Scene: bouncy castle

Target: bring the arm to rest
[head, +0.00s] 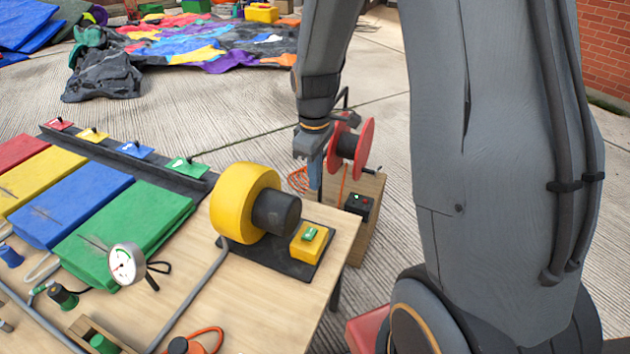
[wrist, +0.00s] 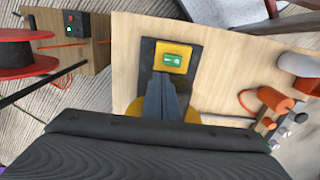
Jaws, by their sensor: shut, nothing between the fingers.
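My gripper (head: 315,179) hangs pointing down at the right end of the wooden table, just behind the yellow blower and in front of the red reel. In the wrist view my gripper (wrist: 170,84) is shut and empty, with its tips near the yellow switch box. The yellow blower (head: 233,203) stands on a dark base plate. Its yellow switch box (head: 310,243) has a green switch on top, also seen in the wrist view on the yellow box (wrist: 174,52). I cannot tell the exact gap between my fingertips and the box.
A red reel (head: 367,150) stands on a wooden box (head: 367,222) close to my gripper. Bare concrete (head: 235,110) lies behind.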

